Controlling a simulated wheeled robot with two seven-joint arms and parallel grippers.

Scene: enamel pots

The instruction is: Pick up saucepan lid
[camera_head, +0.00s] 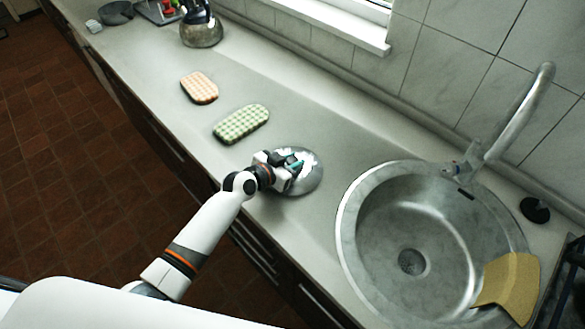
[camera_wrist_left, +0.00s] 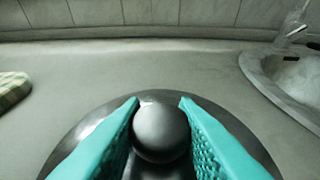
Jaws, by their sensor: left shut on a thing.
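The saucepan lid (camera_head: 312,177) is a round grey metal lid on the counter, left of the sink. In the left wrist view its dark round knob (camera_wrist_left: 161,130) sits between the two teal fingers, and the lid's rim (camera_wrist_left: 82,128) spreads out below them. My left gripper (camera_head: 297,165) is over the lid, shut on its knob; it also shows in the left wrist view (camera_wrist_left: 160,105). The gripper hides part of the lid in the head view. I cannot tell whether the lid touches the counter. My right gripper is not in view.
A round metal sink (camera_head: 400,225) with a tall tap (camera_head: 520,110) is to the right, a yellow cloth (camera_head: 512,285) on its edge. A green checked pad (camera_head: 241,124) and an orange checked pad (camera_head: 199,88) lie farther left.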

